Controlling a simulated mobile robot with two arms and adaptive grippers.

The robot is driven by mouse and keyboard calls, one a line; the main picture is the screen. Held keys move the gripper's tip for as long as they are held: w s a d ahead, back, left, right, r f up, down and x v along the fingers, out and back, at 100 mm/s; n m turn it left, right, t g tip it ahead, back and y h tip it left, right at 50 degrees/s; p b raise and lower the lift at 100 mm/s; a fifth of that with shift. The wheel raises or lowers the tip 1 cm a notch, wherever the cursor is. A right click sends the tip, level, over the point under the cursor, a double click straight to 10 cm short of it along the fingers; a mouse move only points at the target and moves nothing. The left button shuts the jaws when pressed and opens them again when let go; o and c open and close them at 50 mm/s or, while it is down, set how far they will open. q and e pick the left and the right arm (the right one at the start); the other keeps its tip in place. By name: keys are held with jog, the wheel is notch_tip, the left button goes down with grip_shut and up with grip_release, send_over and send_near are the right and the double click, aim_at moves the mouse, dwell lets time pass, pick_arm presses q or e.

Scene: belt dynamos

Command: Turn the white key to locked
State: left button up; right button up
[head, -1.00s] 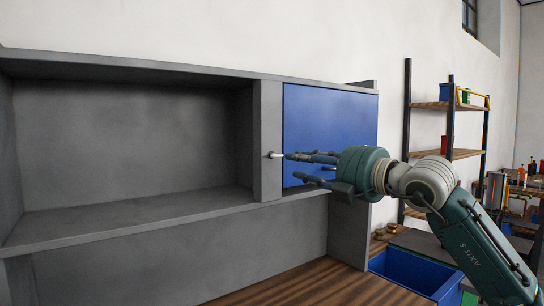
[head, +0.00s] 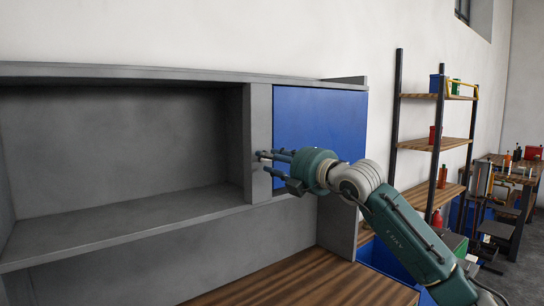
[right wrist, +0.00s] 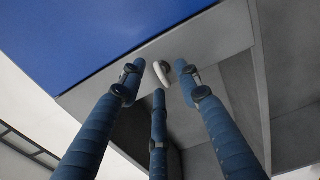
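The white key (right wrist: 162,73) sticks out of the grey cabinet frame beside the blue door (head: 320,140). In the right wrist view it stands a little tilted, with its round base on the frame. My right gripper (head: 267,161) reaches to the frame's upright left of the door. Its fingers (right wrist: 158,76) are spread around the key, with gaps visible between them and the key, so it is open. In the head view the fingers largely cover the key. My left gripper is not in view.
An empty grey compartment (head: 120,145) lies left of the upright. Below is a wooden worktop (head: 310,282). A wooden shelf rack (head: 432,143) with small items and a blue bin (head: 385,258) stand at the right.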

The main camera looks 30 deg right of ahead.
jog(key=shift+c, duration=0.2)
grip_shut()
jog(key=shift+f, duration=0.1)
jog(key=n+b, duration=0.1)
jog(key=n, duration=0.5)
jog(key=n+b, duration=0.2)
jog(key=n, duration=0.4)
jog(key=n+b, duration=0.2)
jog(key=n, duration=0.4)
jog(key=shift+a+f, duration=0.2)
jog(key=shift+a, duration=0.05)
dwell(0.3)
jog(key=shift+o, duration=0.2)
grip_release()
